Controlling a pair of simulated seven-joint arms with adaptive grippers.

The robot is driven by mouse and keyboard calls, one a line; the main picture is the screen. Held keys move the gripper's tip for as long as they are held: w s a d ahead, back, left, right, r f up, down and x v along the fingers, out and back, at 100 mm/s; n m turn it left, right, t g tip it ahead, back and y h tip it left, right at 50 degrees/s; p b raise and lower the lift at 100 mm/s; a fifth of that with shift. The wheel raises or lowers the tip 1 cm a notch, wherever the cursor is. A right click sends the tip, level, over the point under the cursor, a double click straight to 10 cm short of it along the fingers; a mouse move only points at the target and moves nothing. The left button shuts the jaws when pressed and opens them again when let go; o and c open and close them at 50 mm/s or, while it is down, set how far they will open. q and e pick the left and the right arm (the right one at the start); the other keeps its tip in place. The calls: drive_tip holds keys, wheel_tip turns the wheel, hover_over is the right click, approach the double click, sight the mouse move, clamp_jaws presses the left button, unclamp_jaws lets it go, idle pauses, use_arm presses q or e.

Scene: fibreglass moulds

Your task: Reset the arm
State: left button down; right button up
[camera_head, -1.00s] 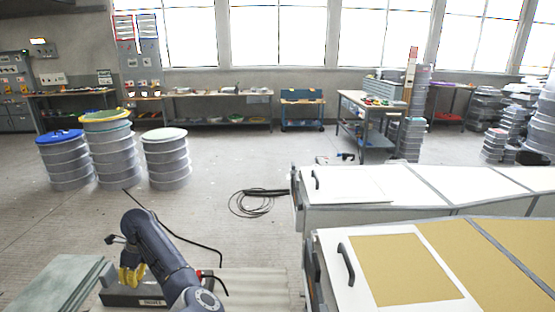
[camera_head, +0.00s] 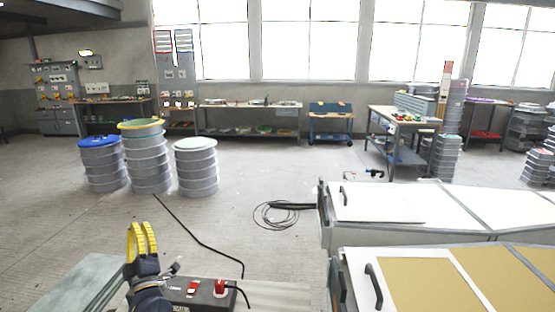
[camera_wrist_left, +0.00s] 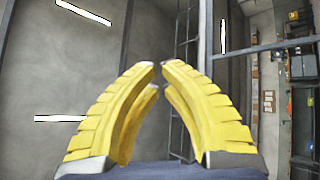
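My left gripper (camera_head: 142,240) stands upright at the lower left of the head view, its yellow ribbed fingers pointing up. In the left wrist view its fingertips (camera_wrist_left: 163,68) almost meet, with only a sliver between them and nothing held. The wrist camera looks up at a grey surface with light strips. Beside the gripper sits a dark control box (camera_head: 200,292) with red switches, apart from the fingers. My right gripper and arm are not in any view.
White mould tables (camera_head: 415,205) with dark handles fill the right side. A coiled black cable (camera_head: 278,215) lies on the floor. Several drums stand at left, including one with a blue lid (camera_head: 98,142). A greenish slab (camera_head: 85,287) lies at lower left. The middle floor is open.

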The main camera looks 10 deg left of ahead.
use_arm(q)
drive_tip(key=s+d+f+m+g+h, duration=0.2)
drive_tip(key=s+d+f+m+h, duration=0.1)
drive_tip(key=d+f+m+h, duration=0.55)
drive_tip(key=s+d+f+m+g+h, duration=0.1)
drive_tip(key=s+d+f+m+h, duration=0.1)
drive_tip(key=d+f+m+h, duration=0.65)
drive_tip(key=s+d+f+m+g+y, duration=0.1)
drive_tip(key=s+f+m+g+y, duration=0.35)
drive_tip(key=s, duration=0.85)
drive_tip(key=s+d+f+m+g+y, duration=0.2)
drive_tip(key=s+f+m+g, duration=0.35)
drive_tip(key=s+f, duration=0.55)
drive_tip(key=s+d+f+g+h, duration=0.1)
drive_tip(key=s+d+f+h, duration=0.15)
drive_tip(key=f, duration=1.25)
drive_tip(key=s+d+f+g+h, duration=0.1)
drive_tip(key=s+d+f, duration=0.15)
drive_tip(key=f, duration=1.25)
drive_tip(key=s+f+n+g+h, duration=0.1)
drive_tip(key=s+f+n+g, duration=0.1)
drive_tip(key=s+f, duration=1.7)
drive_tip(key=shift+s+d+f+n+g+h, duration=0.2)
drive_tip(key=shift+s+d+n+g+h, duration=0.15)
drive_tip(key=shift+s+n, duration=0.4)
